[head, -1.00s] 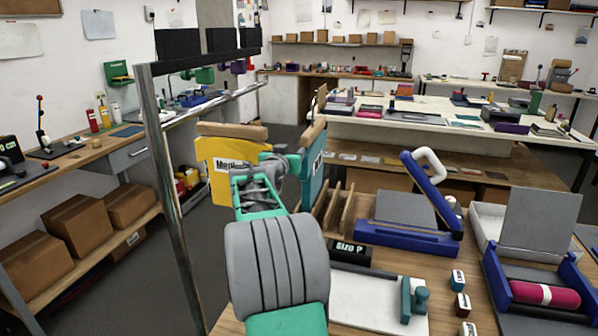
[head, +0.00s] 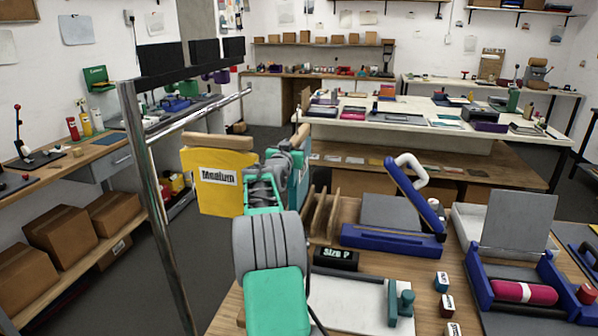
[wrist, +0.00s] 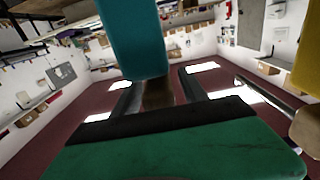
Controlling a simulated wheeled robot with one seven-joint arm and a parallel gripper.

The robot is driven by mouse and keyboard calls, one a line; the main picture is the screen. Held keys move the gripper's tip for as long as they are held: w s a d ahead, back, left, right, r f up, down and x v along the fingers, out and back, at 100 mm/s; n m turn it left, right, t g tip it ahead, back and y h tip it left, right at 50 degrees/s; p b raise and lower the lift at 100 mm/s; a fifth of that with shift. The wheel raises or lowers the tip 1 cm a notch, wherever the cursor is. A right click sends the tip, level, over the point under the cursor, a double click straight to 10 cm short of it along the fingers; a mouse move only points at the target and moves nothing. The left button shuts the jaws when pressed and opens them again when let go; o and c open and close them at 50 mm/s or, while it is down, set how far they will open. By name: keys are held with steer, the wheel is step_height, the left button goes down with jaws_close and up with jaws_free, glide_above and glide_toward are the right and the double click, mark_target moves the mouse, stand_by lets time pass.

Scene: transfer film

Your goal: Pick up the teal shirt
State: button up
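The teal shirt (head: 301,185) is a flat panel with a wooden piece along its top, just behind and right of my gripper, which partly hides it in the head view. In the wrist view the teal panel (wrist: 135,40) fills the upper middle. A brown wooden piece (wrist: 158,92) shows between my gripper's fingers (wrist: 160,88). The fingers look apart, one on each side of it; I cannot tell if they touch it. In the head view my gripper (head: 280,165) is between the teal panel and a yellow panel.
The yellow panel (head: 215,185), labelled "Medium", is close on the left; its yellow edge shows in the wrist view (wrist: 308,60). A metal rack post (head: 155,200) stands left. A wooden bench (head: 385,265) with blue presses (head: 395,240) is at the right. Grey floor is open between the benches.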

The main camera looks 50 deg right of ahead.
jaws_close()
stand_by(0.3)
stand_by(0.9)
